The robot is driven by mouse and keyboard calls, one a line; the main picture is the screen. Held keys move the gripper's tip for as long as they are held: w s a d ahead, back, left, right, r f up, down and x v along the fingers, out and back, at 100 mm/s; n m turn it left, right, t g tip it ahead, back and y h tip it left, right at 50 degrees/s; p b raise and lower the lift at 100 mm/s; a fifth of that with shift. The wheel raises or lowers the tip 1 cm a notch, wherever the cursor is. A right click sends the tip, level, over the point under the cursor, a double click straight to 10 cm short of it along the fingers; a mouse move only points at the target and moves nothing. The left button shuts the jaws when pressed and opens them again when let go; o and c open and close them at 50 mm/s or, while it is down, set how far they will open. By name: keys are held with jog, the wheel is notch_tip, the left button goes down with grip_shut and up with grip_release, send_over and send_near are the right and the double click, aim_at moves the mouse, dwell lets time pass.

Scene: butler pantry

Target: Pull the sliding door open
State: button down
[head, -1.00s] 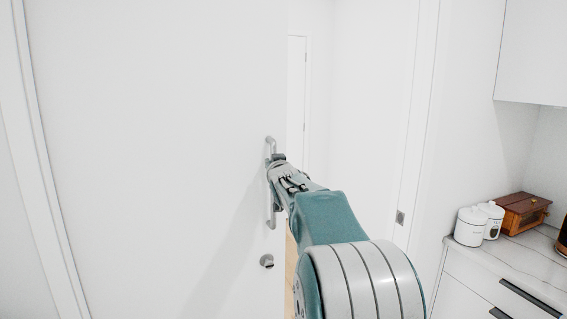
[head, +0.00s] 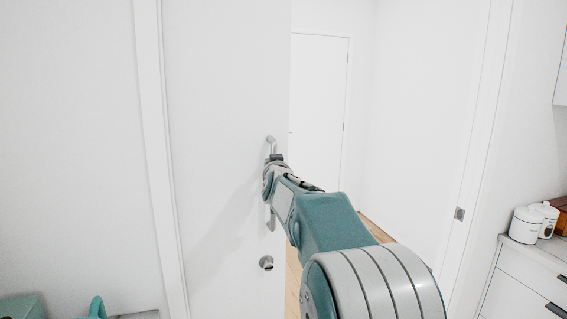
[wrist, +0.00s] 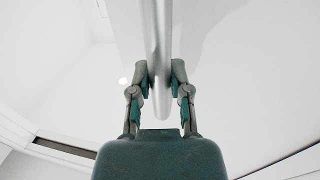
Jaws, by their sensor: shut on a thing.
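The white sliding door (head: 215,120) stands partly open, with a wide gap to the right of its edge. Its vertical metal bar handle (head: 270,142) is near that edge, with a round lock (head: 266,262) below it. My gripper (head: 274,165) is at the upper part of the handle. In the wrist view, the fingers of my gripper (wrist: 158,85) are shut on the handle (wrist: 162,35), one on each side. My arm hides the middle of the handle in the head view.
Through the opening a white inner door (head: 318,100) and a wood floor show. The right jamb has a metal strike plate (head: 459,214). At the right, white canisters (head: 526,225) stand on a counter. The door frame (head: 158,150) is at the left.

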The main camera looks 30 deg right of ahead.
aim_at(204, 163)
jog(key=w+a, duration=0.1)
jog(key=a, duration=0.5)
jog(key=w+a, duration=0.2)
jog(key=a, duration=0.4)
jog(key=w+a, duration=0.1)
jog(key=a, duration=0.5)
jog(key=shift+w+a, duration=0.1)
jog(key=shift+w, duration=0.05)
jog(key=shift+s+d+r+m, duration=0.1)
jog(key=shift+d+m, duration=0.05)
jog(key=shift+d, duration=0.45)
jog(key=shift+s+d+m, duration=0.1)
jog(key=shift+d+m, duration=0.05)
jog(key=shift+d, duration=0.45)
jog(key=c, duration=0.6)
grip_release()
jog(key=a, duration=0.3)
jog(key=shift+w+a, duration=0.2)
jog(key=shift+w, duration=0.1)
jog(key=shift+o, duration=0.2)
jog(key=shift+a, duration=0.15)
jog(key=shift+d, duration=1.15)
jog(key=shift+s+a, duration=0.2)
jog(key=shift+a, duration=0.4)
jog(key=v, duration=1.1)
jog(key=shift+s+f, duration=0.2)
jog(key=shift+s, duration=0.05)
